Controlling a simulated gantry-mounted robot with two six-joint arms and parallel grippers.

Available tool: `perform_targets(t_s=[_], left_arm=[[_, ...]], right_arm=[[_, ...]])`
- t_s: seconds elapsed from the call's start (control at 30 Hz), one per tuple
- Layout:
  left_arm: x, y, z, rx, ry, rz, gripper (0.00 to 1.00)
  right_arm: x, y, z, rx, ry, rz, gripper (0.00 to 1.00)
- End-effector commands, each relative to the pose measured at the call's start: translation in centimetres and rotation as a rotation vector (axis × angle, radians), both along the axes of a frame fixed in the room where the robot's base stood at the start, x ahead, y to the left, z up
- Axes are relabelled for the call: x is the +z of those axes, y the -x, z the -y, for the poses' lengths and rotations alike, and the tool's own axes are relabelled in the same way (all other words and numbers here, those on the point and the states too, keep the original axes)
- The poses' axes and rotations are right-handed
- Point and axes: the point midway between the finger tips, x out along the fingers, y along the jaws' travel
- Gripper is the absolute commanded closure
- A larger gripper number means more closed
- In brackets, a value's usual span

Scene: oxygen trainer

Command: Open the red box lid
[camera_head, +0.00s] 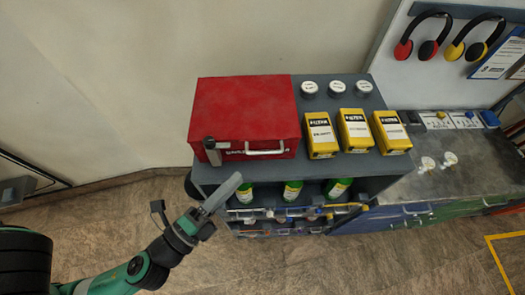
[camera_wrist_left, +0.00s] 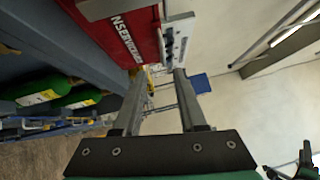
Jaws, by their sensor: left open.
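The red box (camera_head: 245,108) sits on top of a grey shelf unit (camera_head: 345,170), and its lid looks shut. A pale handle (camera_head: 265,149) is on its front, and a grey upright latch-like part (camera_head: 211,150) is at its front left corner. My left gripper (camera_head: 236,180) is below and in front of the box, apart from it, fingers pointing up toward it. In the left wrist view the gripper (camera_wrist_left: 158,73) is open and empty. The red box (camera_wrist_left: 118,28) and a light grey part with holes (camera_wrist_left: 178,38) lie beyond its fingertips. My right gripper is not in view.
Several yellow filter boxes (camera_head: 356,131) and white-capped jars (camera_head: 336,87) stand right of the red box. Green bottles (camera_head: 292,191) lie on the shelf below. A workbench (camera_head: 450,160) adjoins on the right. The floor (camera_head: 330,260) in front is clear.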

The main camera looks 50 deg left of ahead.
Motion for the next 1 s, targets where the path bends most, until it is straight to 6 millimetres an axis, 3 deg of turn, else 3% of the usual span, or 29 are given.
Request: perform_targets(t_s=[0.1, 0.27, 0.33, 0.5, 0.87, 1.0], left_arm=[[0.8, -1.3, -0.5, 0.004, 0.0, 0.026, 0.59], [1.6, -4.3, -1.1, 0.004, -0.001, 0.024, 0.59], [2.1, -6.0, -1.3, 0.002, -0.001, 0.02, 0.59], [1.9, -8.6, -1.7, 0.0, -0.002, 0.018, 0.59], [1.6, -9.6, -1.9, -0.002, -0.003, 0.018, 0.59], [1.6, -9.6, -1.9, -0.002, -0.002, 0.017, 0.81]], right_arm=[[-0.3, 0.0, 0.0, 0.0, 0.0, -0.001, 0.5], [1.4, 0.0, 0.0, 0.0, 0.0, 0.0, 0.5], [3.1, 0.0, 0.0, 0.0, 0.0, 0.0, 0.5], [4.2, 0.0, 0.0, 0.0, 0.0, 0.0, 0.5], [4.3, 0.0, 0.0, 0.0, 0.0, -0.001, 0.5], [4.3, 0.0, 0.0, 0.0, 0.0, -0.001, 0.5]])
